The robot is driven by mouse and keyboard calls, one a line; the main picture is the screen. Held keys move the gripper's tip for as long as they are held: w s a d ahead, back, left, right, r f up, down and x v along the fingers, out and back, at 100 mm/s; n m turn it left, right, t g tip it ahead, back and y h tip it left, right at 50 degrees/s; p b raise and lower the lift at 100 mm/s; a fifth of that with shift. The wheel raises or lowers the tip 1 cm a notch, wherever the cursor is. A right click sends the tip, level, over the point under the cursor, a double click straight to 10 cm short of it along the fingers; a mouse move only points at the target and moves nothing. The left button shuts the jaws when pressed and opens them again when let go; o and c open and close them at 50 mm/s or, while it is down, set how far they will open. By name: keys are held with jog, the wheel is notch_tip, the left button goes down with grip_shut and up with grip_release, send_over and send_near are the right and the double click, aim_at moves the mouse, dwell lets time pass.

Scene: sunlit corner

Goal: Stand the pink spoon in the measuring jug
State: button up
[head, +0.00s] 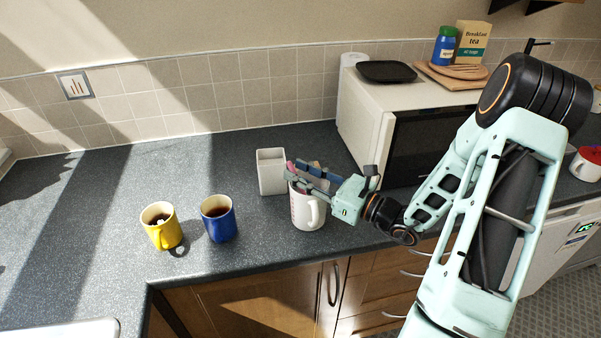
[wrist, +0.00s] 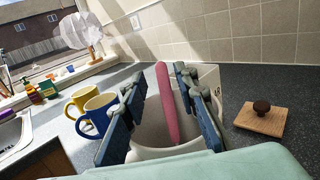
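The white measuring jug (head: 307,212) with pink markings stands upright on the counter; its rim and inside show in the wrist view (wrist: 150,154). The pink spoon (wrist: 166,105) stands in the jug, slightly tilted, its lower end inside and its upper part above the rim. A bit of pink shows by the fingertips in the head view (head: 290,166). My gripper (head: 303,170) is over the jug mouth. In the wrist view my gripper (wrist: 160,88) is open, one finger on each side of the spoon, with a clear gap on the left.
A white square container (head: 271,171) stands just behind the jug. A blue mug (head: 219,218) and a yellow mug (head: 161,226) stand to the left. The microwave (head: 360,120) is behind on the right. A wooden block with a dark knob (wrist: 261,119) lies nearby. The far left counter is clear.

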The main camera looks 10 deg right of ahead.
jog(key=b+v, duration=0.2)
jog(key=v, duration=1)
jog(key=shift+r, duration=0.1)
